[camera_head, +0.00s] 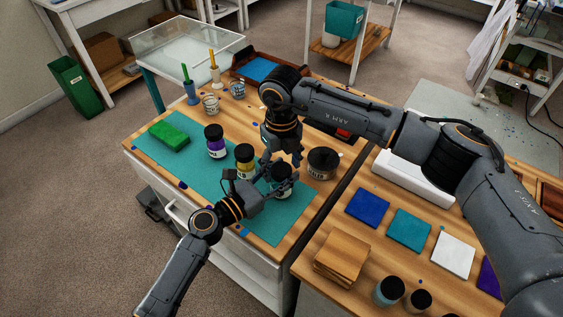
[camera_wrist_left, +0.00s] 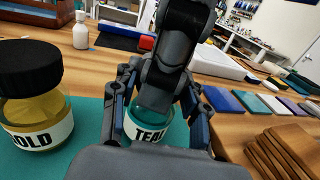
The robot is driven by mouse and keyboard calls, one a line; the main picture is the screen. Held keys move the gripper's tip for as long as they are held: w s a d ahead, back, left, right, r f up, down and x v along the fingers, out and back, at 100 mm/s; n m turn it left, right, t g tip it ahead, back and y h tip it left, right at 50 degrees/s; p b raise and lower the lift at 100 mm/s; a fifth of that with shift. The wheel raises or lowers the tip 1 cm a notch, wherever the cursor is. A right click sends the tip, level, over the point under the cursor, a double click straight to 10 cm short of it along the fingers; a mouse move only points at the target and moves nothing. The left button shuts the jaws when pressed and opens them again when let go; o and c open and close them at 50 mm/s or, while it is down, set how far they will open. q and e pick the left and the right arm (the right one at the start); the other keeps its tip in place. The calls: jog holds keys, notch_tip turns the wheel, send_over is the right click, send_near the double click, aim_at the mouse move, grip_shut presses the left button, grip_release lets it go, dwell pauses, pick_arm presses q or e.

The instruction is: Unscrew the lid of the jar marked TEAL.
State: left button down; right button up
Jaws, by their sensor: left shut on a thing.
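The jar marked TEAL (camera_wrist_left: 150,131) stands upright on the teal mat (camera_head: 262,225). It also shows in the head view (camera_head: 281,191), partly covered by my grippers. My left gripper (camera_head: 272,187) is shut around the jar's body, one finger on each side in the left wrist view. My right gripper (camera_head: 284,162) points down from above, right over the jar's top. It hides most of the lid, so I cannot tell whether its fingers touch or grip the lid.
The black-lidded gold jar (camera_head: 244,161) stands close left of the TEAL jar, and a purple jar (camera_head: 215,141) is beyond it. A dark round tin (camera_head: 323,163) stands to the right. A green sponge (camera_head: 169,136) lies at the mat's far left. The mat's near end is clear.

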jog(key=c, duration=1.2)
jog(key=shift+o, duration=0.2)
jog(key=shift+d+n, duration=0.1)
jog(key=shift+n, duration=1.5)
pick_arm(q)
jog(key=shift+a, duration=0.1)
pick_arm(e)
jog(key=o, duration=1.3)
jog(key=shift+r, duration=0.15)
